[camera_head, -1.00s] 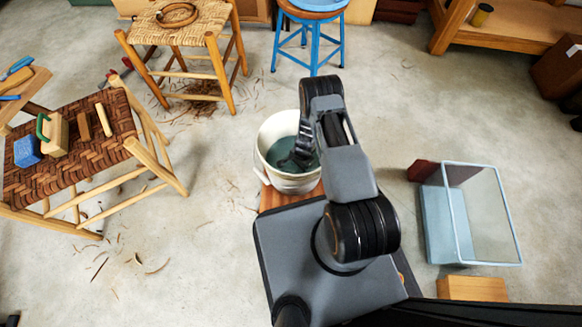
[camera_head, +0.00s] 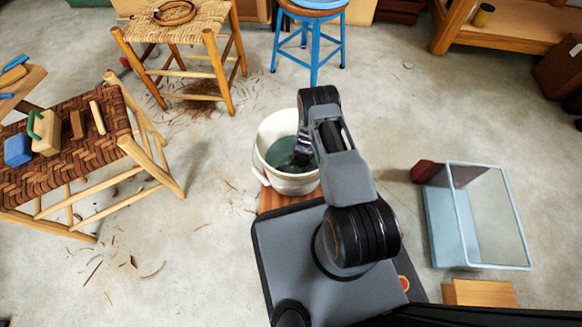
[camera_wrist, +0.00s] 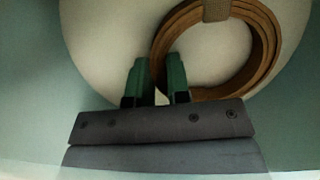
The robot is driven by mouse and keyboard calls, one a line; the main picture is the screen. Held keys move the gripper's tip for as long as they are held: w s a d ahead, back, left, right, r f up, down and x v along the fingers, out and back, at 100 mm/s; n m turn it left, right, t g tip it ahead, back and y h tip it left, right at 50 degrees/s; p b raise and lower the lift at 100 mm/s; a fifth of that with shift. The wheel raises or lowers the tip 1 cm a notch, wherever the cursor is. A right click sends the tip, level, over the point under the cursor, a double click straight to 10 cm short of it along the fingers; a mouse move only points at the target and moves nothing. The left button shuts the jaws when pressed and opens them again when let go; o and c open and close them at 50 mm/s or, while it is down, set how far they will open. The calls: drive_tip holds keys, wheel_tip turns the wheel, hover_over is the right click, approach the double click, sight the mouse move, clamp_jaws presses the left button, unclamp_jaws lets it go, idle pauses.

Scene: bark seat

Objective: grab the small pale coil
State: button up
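In the wrist view a tan coil (camera_wrist: 265,50) of flat strip, bound with a paler band at its top, lies against a pale round surface. My gripper (camera_wrist: 158,72) has green fingertips that stand apart, one on each side of the coil's left wall. The right fingertip covers part of the strip; whether either finger touches it I cannot tell. In the head view my gripper (camera_head: 292,160) reaches down into a white bucket (camera_head: 267,168) with blue-green liquid, and its tips and the coil are hidden there.
The bucket stands on a wooden board (camera_head: 272,201). Left is a woven seat (camera_head: 70,158) with tools and blocks. Behind are a second woven stool (camera_head: 190,30) carrying a brown coil (camera_head: 174,12) and a blue stool (camera_head: 312,45). A glass-sided box (camera_head: 475,215) stands right.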

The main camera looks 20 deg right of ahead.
clamp_jaws()
wheel_tip(320, 180, up, 33)
drive_tip(key=p, duration=2.7)
drive_tip(key=shift+f+p, duration=0.2)
drive_tip(key=shift+p, duration=0.15)
